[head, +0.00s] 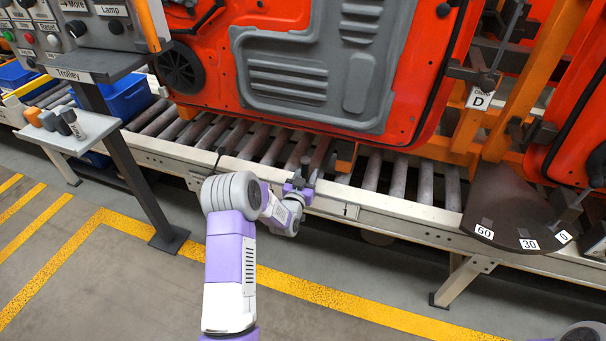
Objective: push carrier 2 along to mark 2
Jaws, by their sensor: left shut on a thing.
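My left gripper (298,190) is at the near rail of the roller conveyor (278,149). It is shut on a small grey part (306,168) at the rail, below the red door; its fingertips are partly hidden. The red door (400,125) with grey inner panels stands over the rollers, with an orange support piece (346,156) under it. A tag reading D (480,98) hangs on an orange frame to the right. I cannot read a carrier number. A small marker plate (347,210) sits on the rail right of my gripper; its digit looks like 1. My right gripper is out of view.
A dark fan-shaped plate (515,208) marked 60, 30 and 0 sticks out at the right. Blue bins (125,95) are behind. The floor in front is clear, with yellow lines.

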